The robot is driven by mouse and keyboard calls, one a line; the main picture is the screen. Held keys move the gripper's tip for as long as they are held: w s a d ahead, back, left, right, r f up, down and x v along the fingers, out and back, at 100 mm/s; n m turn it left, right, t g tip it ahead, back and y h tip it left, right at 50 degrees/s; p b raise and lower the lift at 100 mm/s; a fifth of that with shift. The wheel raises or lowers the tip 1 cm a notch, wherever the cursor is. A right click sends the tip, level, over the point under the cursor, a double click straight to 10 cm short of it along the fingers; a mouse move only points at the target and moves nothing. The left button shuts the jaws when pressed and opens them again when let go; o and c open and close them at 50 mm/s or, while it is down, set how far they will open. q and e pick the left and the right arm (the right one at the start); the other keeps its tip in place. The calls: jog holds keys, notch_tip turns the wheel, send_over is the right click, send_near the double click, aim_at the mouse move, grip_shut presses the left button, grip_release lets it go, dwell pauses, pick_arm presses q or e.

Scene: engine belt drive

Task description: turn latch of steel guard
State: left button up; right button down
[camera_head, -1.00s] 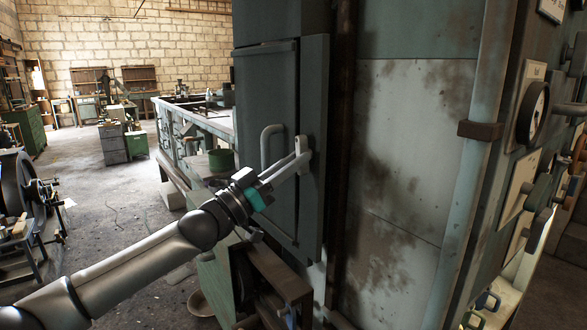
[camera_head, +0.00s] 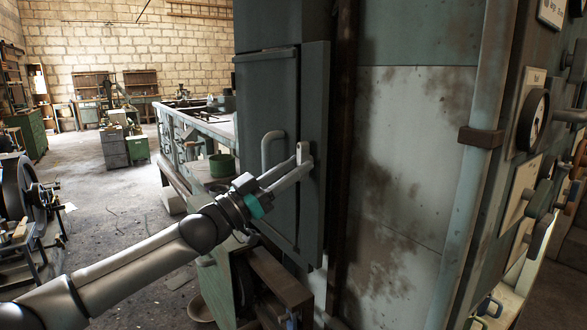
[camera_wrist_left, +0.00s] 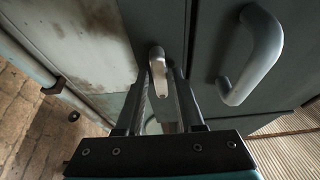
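The steel guard (camera_head: 262,95) is a dark grey-green upright door panel in the middle of the head view, and it looks closed. A small pale latch (camera_head: 302,151) sits near its right side and points roughly upright. The latch also shows in the left wrist view (camera_wrist_left: 158,76), between my fingertips. My left gripper (camera_head: 303,166) reaches in from the left with its two fingers on either side of the latch. A gap shows between the fingers, and firm contact with the latch cannot be made out. My right gripper is out of view.
A grey bar handle (camera_head: 267,150) stands out from the door left of the latch; it is also close to my fingers in the wrist view (camera_wrist_left: 258,60). A panel with a gauge (camera_head: 533,118) and knobs is at the right. A workbench (camera_head: 205,125) stands behind.

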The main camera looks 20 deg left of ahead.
pick_arm(q)
jog(key=shift+o, duration=0.9)
jog(key=shift+s, duration=0.1)
jog(key=v, duration=1.5)
jog(key=shift+f, duration=0.1)
